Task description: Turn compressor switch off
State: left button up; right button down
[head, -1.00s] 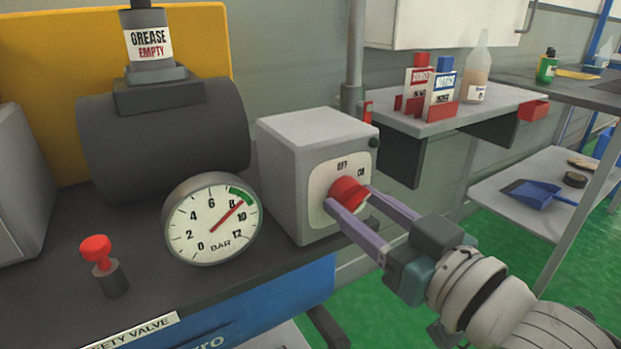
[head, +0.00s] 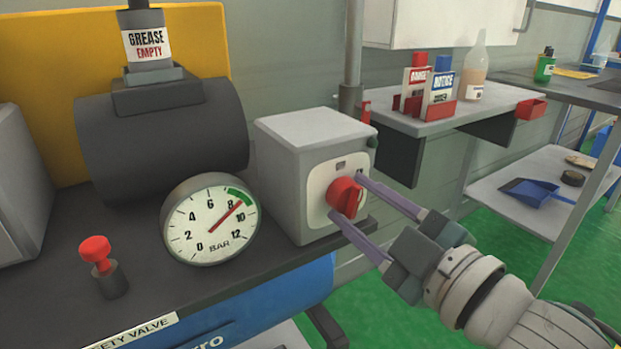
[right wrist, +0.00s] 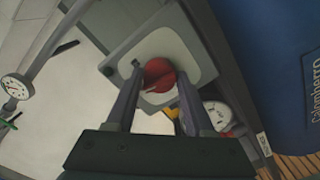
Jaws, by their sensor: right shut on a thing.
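The compressor switch is a grey box (head: 285,165) with a pale front plate and a red rotary knob (head: 346,197). A small dark mark shows on the plate above the knob; I cannot read it. My right gripper (head: 348,195) is shut on the red knob, one purple finger at its lower left and one at its upper right. In the right wrist view the knob (right wrist: 159,75) sits between the two fingertips of the right gripper (right wrist: 159,80). My left gripper is not in view.
A round pressure gauge (head: 211,219) stands left of the switch, its needle between 8 and 10. A red-topped valve (head: 97,252) stands farther left. A dark compressor cylinder (head: 165,135) is behind. A shelf (head: 510,98) with bottles and boxes is at the right.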

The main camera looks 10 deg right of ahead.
jog(key=shift+n, duration=1.2)
jog(key=shift+c, duration=1.4)
grip_release()
jog(key=v, duration=1)
jog(key=shift+p, duration=0.35)
jog(key=shift+r, duration=0.1)
